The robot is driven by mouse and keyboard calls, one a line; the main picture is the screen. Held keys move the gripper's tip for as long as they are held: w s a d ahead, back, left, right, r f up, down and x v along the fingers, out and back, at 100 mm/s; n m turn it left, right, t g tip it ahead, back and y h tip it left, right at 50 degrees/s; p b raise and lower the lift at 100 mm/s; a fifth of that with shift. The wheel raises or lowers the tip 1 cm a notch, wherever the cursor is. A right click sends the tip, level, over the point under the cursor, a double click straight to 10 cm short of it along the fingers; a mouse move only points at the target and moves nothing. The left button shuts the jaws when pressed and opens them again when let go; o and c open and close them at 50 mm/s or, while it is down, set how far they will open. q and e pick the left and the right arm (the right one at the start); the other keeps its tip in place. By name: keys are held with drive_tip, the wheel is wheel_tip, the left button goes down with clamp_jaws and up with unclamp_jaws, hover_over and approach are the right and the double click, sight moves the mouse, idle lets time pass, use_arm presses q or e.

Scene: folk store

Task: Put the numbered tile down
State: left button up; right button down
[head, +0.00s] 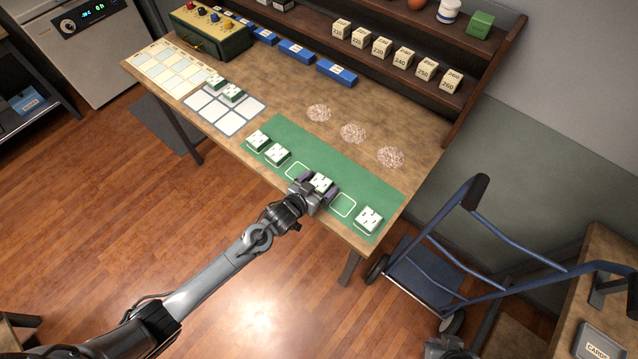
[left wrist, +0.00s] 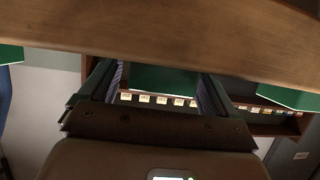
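A numbered tile (head: 321,182), white-topped, is between the fingers of my left gripper (head: 317,189), over the green mat (head: 330,160) near the table's front edge. In the left wrist view, a green block face (left wrist: 165,78), seemingly this tile, fills the gap between both fingers, so the gripper looks shut on it. Whether it rests on the mat or hangs just above is unclear. Empty outlined slots lie on either side, one left (head: 299,171) and one right (head: 343,205). A dark part at the bottom edge may be my right gripper (head: 447,348); its fingers are not clear.
Two tiles (head: 267,147) stand at the mat's left and another tile (head: 369,219) at its right. A white grid (head: 238,120) with two tiles lies further left. Numbered cubes (head: 402,57) line the shelf. A blue cart (head: 430,272) stands right of the table.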

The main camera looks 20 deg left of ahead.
idle(0.3)
use_arm(q)
drive_tip(key=shift+f+b, duration=0.15)
drive_tip(key=shift+b, duration=0.2)
drive_tip(key=s+a+r+g+y, duration=0.1)
drive_tip(key=s+r+g, duration=0.2)
drive_tip(key=s, duration=0.7)
drive_tip(key=s+a+r+g+y, duration=0.1)
drive_tip(key=s+a+r+g, duration=0.1)
drive_tip(key=s, duration=0.9)
drive_tip(key=s+a+r+g+y+p, duration=0.1)
drive_tip(key=s+r+g, duration=0.2)
drive_tip(key=s, duration=0.8)
drive_tip(key=shift+a+r+n+g, duration=0.3)
drive_tip(key=shift+r+n+g, duration=0.1)
drive_tip(key=shift+g, duration=0.4)
